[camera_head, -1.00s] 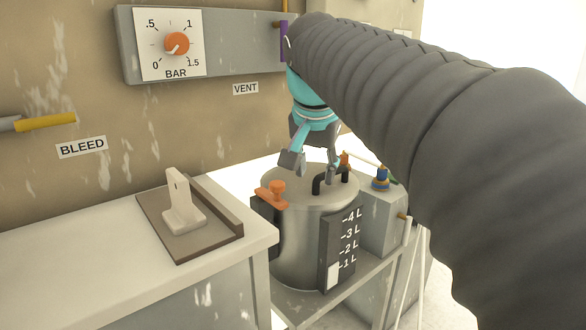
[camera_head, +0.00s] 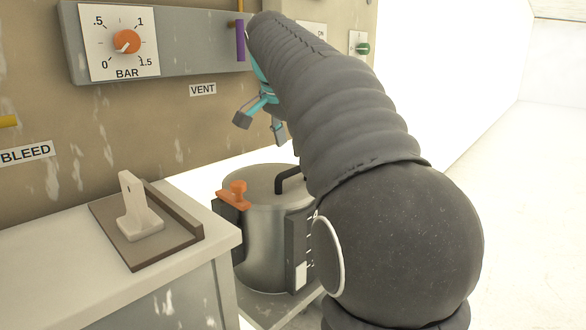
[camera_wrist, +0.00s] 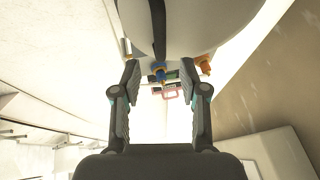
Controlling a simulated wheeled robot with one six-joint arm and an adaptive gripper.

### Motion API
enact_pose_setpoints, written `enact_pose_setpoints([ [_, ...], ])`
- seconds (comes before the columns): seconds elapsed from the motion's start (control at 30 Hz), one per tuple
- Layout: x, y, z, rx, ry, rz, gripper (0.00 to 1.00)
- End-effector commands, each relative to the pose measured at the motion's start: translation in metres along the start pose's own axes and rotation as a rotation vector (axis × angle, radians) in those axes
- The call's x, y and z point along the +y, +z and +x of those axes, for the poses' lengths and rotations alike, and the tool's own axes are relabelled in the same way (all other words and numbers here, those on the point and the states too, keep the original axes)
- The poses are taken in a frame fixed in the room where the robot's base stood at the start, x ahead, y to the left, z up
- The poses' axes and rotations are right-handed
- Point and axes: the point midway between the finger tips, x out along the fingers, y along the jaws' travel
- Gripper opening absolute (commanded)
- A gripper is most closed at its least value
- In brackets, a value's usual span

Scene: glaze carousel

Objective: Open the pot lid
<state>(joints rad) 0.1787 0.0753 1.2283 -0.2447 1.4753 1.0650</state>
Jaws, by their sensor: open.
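The steel pot (camera_head: 264,245) stands right of the counter. Its flat grey lid (camera_head: 250,178) lies on it, with a black bar handle (camera_head: 287,182) on top, partly hidden by my arm. An orange clamp (camera_head: 235,194) sits at the lid's left edge. My gripper (camera_head: 261,126) is open and empty, above the lid and apart from the handle. In the wrist view, my gripper (camera_wrist: 160,76) has its fingers spread with nothing between them. The pale round pot body or lid (camera_wrist: 205,18) fills the top there, crossed by a dark strip.
A counter (camera_head: 190,190) on the left carries a brown tray (camera_head: 112,225) with a white upright block (camera_head: 137,210). A wall panel behind has a BAR dial (camera_head: 126,41) and a purple lever (camera_head: 240,40). A blue knob (camera_wrist: 159,72) shows beyond my fingers.

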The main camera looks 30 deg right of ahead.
Motion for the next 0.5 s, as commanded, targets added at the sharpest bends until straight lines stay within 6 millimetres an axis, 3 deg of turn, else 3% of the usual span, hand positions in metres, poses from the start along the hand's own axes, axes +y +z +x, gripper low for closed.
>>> enact_pose_setpoints([
  [0.2,0.001,0.001,0.041,-0.001,0.002,0.0,0.43],
  [0.5,0.0,0.0,0.07,-0.001,0.0,0.0,0.43],
])
